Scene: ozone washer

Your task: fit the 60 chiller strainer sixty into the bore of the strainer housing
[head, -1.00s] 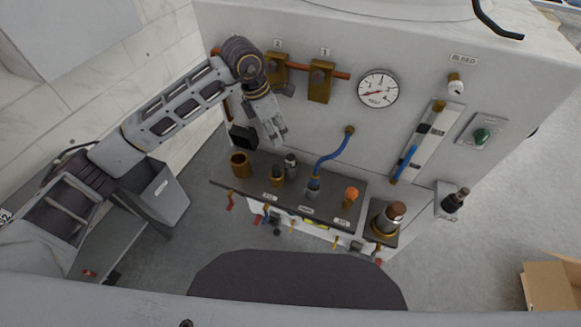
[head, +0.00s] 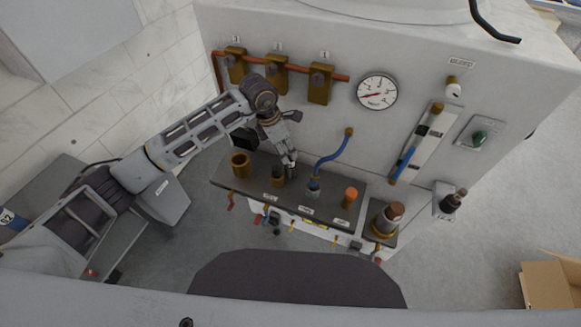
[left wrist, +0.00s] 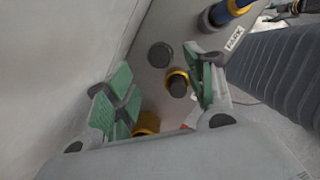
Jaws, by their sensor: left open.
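Several upright cylinders stand on the dark shelf (head: 325,200). No number marking the 60 strainer is readable, so I cannot tell for certain which it is. A grey round-topped cylinder (left wrist: 160,54) shows between my fingers in the left wrist view; in the head view my gripper mostly covers it. A dark cylinder in a brass collar (head: 278,177) stands beside it, also in the left wrist view (left wrist: 178,84). An empty-looking brass cup (head: 240,162) is at the shelf's left end. My left gripper (head: 289,165) is open, pointing down above the shelf. My right gripper is out of view.
A blue hose (head: 333,150) runs from the panel to a fitting by the PARK label (left wrist: 235,38). An orange-topped plug (head: 350,195) and a brown-capped cylinder in a brass ring (head: 387,218) stand farther right. Brass valves (head: 320,84) and a gauge (head: 377,91) are above.

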